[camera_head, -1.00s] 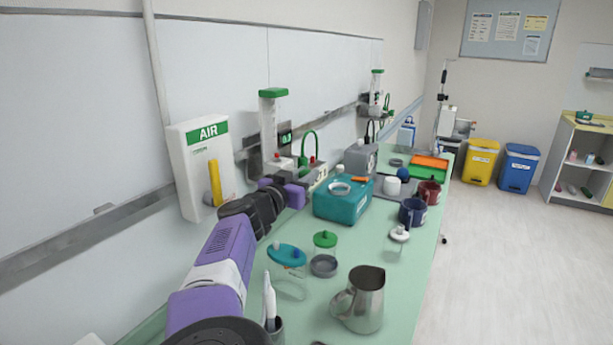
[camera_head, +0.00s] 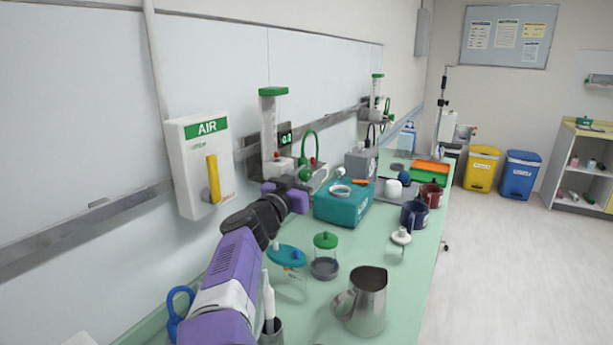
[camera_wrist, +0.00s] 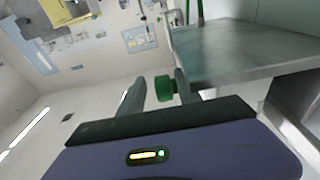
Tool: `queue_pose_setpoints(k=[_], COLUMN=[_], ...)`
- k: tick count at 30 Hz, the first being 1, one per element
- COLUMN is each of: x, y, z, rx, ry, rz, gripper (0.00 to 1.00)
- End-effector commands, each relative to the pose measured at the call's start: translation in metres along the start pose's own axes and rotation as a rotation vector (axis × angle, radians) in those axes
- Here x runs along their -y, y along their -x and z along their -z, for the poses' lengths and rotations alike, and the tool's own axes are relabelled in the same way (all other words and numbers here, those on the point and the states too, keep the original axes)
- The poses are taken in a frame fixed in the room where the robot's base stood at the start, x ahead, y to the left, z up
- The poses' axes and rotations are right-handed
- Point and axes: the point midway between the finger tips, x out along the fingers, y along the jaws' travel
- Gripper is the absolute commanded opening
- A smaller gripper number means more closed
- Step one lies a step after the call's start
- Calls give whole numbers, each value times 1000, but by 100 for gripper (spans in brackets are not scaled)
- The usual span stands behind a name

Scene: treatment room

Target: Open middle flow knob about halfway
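The nearer flowmeter (camera_head: 269,130) stands on the wall rail, a clear tube with a green cap. A green knob (camera_head: 305,174) sits low beside it, by a green hose. A second green-capped flowmeter (camera_head: 377,98) is farther along the wall. My gripper (camera_head: 288,193) is just below and in front of the nearer flowmeter.
A white AIR box (camera_head: 201,165) with a yellow lever is on the wall to the left. A teal box (camera_head: 343,204) stands on the counter right of my gripper. Jars, a metal pitcher (camera_head: 366,300) and mugs (camera_head: 414,214) crowd the green counter.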

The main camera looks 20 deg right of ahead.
Motion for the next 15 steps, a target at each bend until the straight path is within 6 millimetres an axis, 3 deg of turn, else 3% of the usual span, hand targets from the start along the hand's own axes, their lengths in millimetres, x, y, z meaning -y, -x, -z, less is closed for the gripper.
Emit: queue_pose_setpoints(k=[8,15], x=[4,4], y=[5,37], z=[1,0], rx=[0,0], ry=[0,1], rz=[9,11], gripper=[40,40])
